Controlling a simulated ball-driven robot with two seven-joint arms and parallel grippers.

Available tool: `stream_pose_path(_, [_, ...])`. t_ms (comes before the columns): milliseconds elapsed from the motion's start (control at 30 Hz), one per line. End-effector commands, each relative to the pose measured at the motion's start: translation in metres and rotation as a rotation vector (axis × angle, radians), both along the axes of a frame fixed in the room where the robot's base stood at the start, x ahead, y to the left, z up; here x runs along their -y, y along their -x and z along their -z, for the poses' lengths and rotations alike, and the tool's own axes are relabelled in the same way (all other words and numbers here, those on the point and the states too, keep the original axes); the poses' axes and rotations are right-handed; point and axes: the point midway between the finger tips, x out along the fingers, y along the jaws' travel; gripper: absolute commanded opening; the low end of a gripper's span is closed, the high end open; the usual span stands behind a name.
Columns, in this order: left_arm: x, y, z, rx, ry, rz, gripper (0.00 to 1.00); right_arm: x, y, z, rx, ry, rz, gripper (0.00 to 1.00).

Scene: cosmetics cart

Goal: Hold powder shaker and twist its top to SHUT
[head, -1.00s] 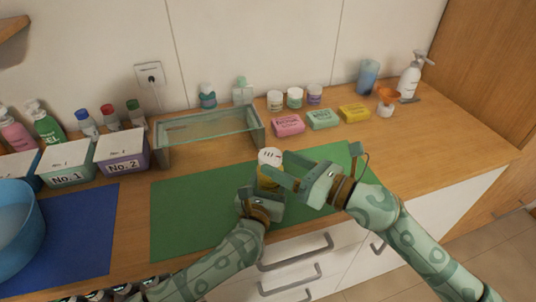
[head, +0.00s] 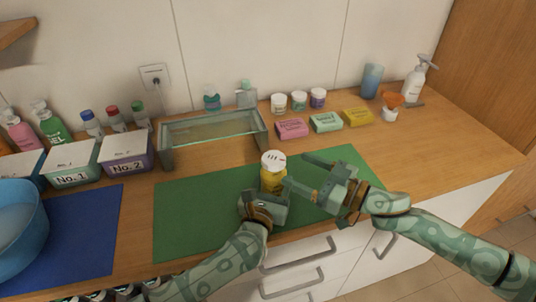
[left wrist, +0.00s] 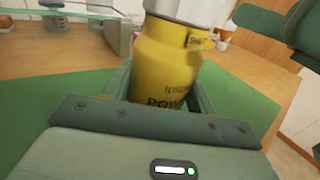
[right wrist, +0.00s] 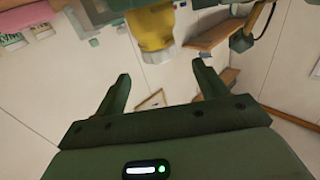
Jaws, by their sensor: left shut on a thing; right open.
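The powder shaker (head: 271,181) has a yellow body and a white top (head: 273,158) with dark marks, and stands nearly upright above the green mat. My left gripper (head: 264,198) is shut around its lower body; the left wrist view shows the yellow body (left wrist: 165,70) between the fingers, with the top cut off by the frame edge. My right gripper (head: 297,170) is open and empty, just right of the shaker, its fingers pointing toward it. In the right wrist view the shaker (right wrist: 152,32) lies beyond the open fingers, apart from them.
The green mat (head: 190,215) lies under my grippers. Behind it stand a glass-sided tray (head: 168,155), several soap boxes (head: 291,128) and small jars (head: 279,103). Labelled boxes (head: 125,152) and a blue basin (head: 25,235) are at left. The counter at right is largely clear.

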Motion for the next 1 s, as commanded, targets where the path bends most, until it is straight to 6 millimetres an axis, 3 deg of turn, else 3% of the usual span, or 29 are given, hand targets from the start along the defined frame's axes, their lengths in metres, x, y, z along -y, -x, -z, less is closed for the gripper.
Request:
stream_pose_path(200, [0.000,0.000,0.001,-0.001,0.000,0.000,0.33,-0.043,-0.026,-0.001,0.004,-0.001,-0.002,0.72])
stream_pose_path(400, [0.000,0.000,0.001,-0.001,0.000,0.000,0.33,-0.071,-0.043,-0.001,0.004,0.000,0.000,0.72])
stream_pose_path(800, [0.000,0.000,0.001,-0.001,0.000,-0.001,0.33,-0.081,-0.049,0.000,0.005,0.002,-0.001,0.72])
stream_pose_path(833, [0.000,0.000,0.001,-0.001,0.000,-0.001,0.33,-0.081,-0.049,0.000,0.005,0.002,-0.001,0.69])
stream_pose_path(1000, [0.000,0.000,0.001,-0.001,0.000,-0.001,0.33,-0.080,-0.049,0.000,0.005,0.002,-0.001,0.27])
